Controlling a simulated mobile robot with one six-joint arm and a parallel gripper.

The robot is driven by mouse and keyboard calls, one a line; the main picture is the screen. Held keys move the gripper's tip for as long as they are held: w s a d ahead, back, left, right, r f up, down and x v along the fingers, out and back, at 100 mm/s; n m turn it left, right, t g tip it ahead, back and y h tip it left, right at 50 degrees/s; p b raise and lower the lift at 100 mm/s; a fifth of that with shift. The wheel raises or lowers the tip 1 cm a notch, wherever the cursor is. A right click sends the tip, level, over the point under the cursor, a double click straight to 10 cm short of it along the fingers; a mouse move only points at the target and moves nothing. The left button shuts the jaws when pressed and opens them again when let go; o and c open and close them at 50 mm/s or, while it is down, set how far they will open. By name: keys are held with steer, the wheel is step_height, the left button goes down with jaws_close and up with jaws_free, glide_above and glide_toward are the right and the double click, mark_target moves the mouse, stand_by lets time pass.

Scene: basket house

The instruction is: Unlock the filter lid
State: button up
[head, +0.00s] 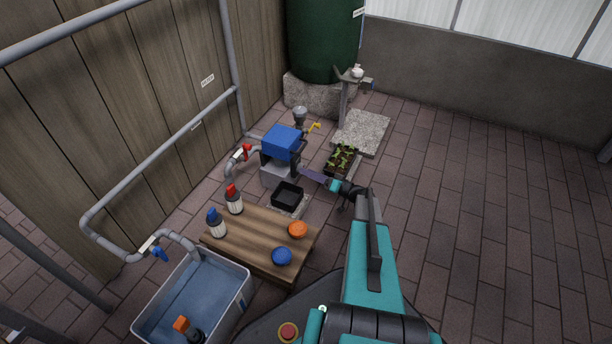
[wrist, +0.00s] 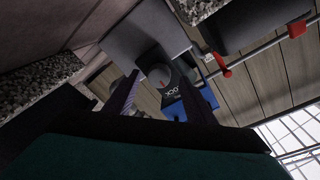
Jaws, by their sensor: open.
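The filter is a grey box with a blue lid (head: 283,138) near the wooden wall. A round dark knob (wrist: 160,75) with a small red mark is beside the lettering. My gripper (head: 306,174) is at the filter's right side in the head view. In the wrist view my gripper (wrist: 159,69) is open, with one purple finger on each side of the knob. I cannot tell whether the fingers touch it.
A black tray (head: 288,194) sits in front of the filter, and a seedling tray (head: 341,159) is to its right. A red-handled valve (head: 246,152) and yellow handle (head: 314,127) flank the filter. A wooden table (head: 258,241) holds bottles and discs. Floor at right is clear.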

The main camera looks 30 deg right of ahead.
steer(key=shift+x, duration=0.85)
